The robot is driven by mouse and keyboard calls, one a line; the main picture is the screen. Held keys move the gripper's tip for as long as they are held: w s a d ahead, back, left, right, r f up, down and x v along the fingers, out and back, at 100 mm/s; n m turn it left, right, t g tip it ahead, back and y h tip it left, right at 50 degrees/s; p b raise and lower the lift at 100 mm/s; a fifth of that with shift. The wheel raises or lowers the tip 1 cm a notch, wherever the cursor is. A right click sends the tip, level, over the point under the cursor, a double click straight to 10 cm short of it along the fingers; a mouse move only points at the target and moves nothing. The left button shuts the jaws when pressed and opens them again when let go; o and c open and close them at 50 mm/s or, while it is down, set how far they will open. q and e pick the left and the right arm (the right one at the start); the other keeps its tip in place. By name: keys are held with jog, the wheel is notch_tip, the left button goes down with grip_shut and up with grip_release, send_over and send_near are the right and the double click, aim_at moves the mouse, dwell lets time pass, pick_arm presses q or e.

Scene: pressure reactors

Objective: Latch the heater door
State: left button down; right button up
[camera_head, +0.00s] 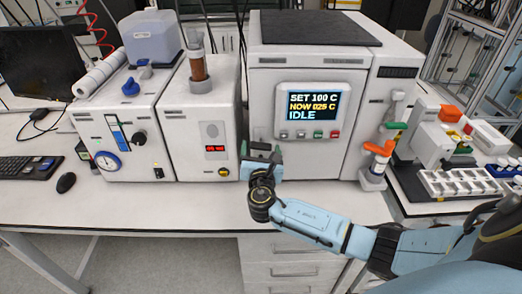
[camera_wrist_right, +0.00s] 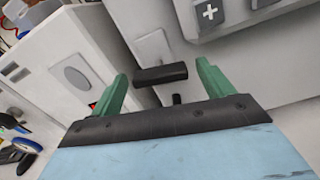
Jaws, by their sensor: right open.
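The heater (camera_head: 310,160) is the white box with a dark top in the middle of the head view. Its screen (camera_head: 312,106) reads SET 100 C, NOW 025 C, IDLE. My right gripper (camera_head: 262,150) is at the lower left of the heater's front. In the right wrist view its green fingers (camera_wrist_right: 162,70) are spread. A black bar handle (camera_wrist_right: 160,75) on a pale plate shows between and beyond the fingertips, and I cannot tell whether they touch it. The handle is hidden behind the gripper in the head view. Whether the door is latched cannot be told. My left gripper is out of view.
A white unit with a red display (camera_head: 215,149) stands close at the heater's left. An orange-handled valve (camera_head: 379,148) stands at its right front. A tray of vials (camera_head: 460,182) lies further right. The bench front (camera_head: 160,205) is clear left of my right arm.

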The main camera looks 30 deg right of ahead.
jog(key=c, duration=1)
jog(key=shift+f+m, duration=0.1)
jog(key=shift+m, duration=0.2)
jog(key=shift+m+b, duration=5.05)
jog(key=shift+m, duration=2.55)
jog(key=o, duration=1)
